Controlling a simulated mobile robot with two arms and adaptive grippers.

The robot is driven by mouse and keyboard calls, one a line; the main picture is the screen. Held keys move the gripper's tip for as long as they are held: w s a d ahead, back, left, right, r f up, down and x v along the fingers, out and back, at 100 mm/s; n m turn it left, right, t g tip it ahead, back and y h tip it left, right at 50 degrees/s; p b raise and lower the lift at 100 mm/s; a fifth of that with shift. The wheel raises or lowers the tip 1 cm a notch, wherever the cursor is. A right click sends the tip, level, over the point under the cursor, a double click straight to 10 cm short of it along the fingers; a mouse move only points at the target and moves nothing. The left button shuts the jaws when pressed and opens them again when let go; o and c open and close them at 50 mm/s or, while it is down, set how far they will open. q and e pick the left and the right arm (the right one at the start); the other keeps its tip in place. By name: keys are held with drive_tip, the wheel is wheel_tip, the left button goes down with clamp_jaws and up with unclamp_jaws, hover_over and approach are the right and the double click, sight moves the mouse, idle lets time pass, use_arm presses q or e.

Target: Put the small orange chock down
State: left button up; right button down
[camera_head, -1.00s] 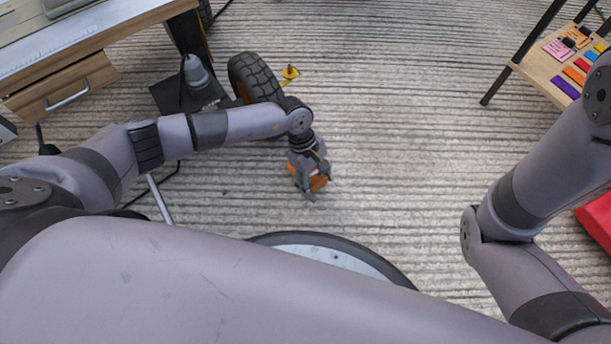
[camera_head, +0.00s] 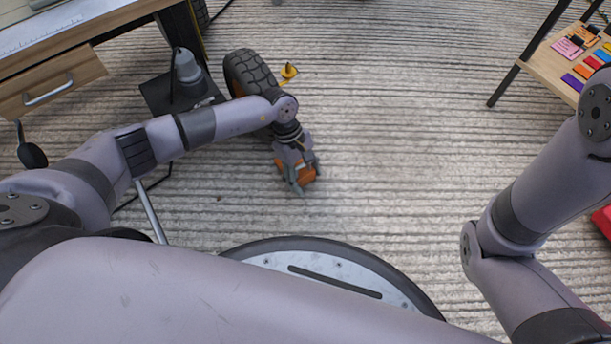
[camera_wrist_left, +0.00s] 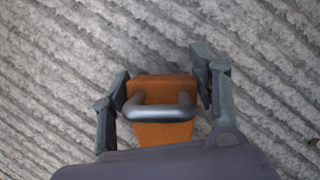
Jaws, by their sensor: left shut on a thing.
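The small orange chock (camera_head: 308,173) is between the fingers of my left gripper (camera_head: 300,188), over the ribbed grey floor. In the left wrist view the orange chock (camera_wrist_left: 162,132) shows its grey bar handle (camera_wrist_left: 160,112), with one finger of my left gripper (camera_wrist_left: 160,95) on each side. The left gripper is shut on the chock. I cannot tell whether the chock's underside touches the floor. My right arm comes in from the right; its gripper is out of view.
A black tire (camera_head: 250,75) and a small yellow piece (camera_head: 288,72) stand behind the left gripper. A desk with a drawer (camera_head: 50,85) is at upper left. A wooden shelf (camera_head: 545,62) with coloured cards is at upper right. The middle floor (camera_head: 400,130) is clear.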

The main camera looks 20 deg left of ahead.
use_arm(q)
drive_tip(key=shift+f, duration=0.15)
drive_tip(key=o, duration=1.4)
